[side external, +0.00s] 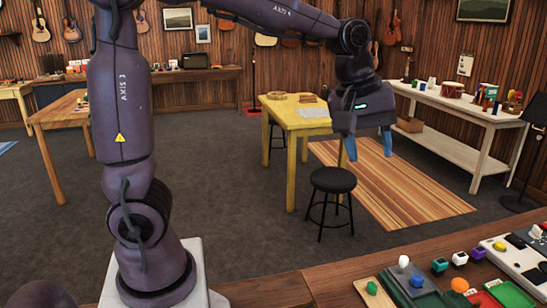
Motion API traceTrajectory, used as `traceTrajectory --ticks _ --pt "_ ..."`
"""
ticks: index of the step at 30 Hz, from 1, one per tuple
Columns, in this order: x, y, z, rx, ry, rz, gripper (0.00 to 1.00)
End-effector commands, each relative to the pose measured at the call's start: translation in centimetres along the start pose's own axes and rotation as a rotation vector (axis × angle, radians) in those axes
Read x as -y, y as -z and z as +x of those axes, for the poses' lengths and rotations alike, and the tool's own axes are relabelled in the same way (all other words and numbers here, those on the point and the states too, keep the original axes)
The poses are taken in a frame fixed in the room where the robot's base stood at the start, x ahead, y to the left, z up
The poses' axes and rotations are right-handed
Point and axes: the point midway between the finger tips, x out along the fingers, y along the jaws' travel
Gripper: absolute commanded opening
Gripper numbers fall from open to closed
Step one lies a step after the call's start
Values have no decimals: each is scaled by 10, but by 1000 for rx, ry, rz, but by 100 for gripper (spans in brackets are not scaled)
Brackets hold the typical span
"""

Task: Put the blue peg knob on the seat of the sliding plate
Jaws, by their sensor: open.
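My gripper (369,147) hangs high above the work table, its two blue fingers apart with nothing between them. A round blue knob (417,281), the likely blue peg knob, sits on a dark grey-green plate (398,293) near the front of the table. A white knob (403,262) stands towards the back of the same plate. I cannot tell for certain which plate is the sliding plate, and no seat can be made out clearly. The gripper is well above and to the left of the blue knob, touching nothing.
A green knob (371,287) sits on a tan board (362,284) at left. An orange knob (459,285), green block (440,265), white block (460,258) and purple block (479,252) are nearby. A pale panel (530,266) stands right. The wooden table (325,280) is clear at left.

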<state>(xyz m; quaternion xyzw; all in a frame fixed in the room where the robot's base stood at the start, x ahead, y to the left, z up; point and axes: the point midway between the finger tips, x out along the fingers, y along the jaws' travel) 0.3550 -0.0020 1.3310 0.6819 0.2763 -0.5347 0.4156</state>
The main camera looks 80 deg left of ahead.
Motion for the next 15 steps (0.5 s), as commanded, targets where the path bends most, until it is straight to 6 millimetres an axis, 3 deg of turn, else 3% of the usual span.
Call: traceTrajectory --ticks 3,6,10,15 --pt "40 -25 -29 -50 -49 299 46" --pt "72 -45 -40 -103 -68 550 46" --pt "106 -64 -43 -169 -68 814 46" --pt "129 -77 -40 -219 -54 1007 46"
